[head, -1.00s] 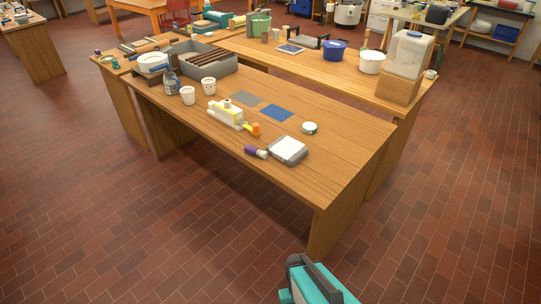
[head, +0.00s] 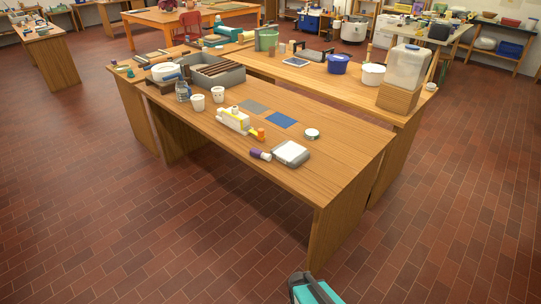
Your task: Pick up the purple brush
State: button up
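The purple brush (head: 256,153) lies on the near edge of the front wooden table (head: 335,172), in the head view. Its purple part points left and a pale part points right, close to a white and grey scale-like box (head: 291,153). Only a teal and dark grey piece of my arm (head: 312,291) shows at the bottom edge, well short of the table. My gripper's fingers are not in view.
A white and yellow device with an orange end (head: 236,121), a small round tin (head: 312,134) and two white cups (head: 198,102) stand on the same table. A second table (head: 345,80) stands close behind. The tiled floor in front is clear.

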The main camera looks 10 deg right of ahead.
aim_at(258, 153)
jog(key=u, duration=0.15)
jog(key=i, duration=0.95)
jog(key=z, duration=0.3)
jog(key=k, duration=0.6)
jog(key=u, duration=1.4)
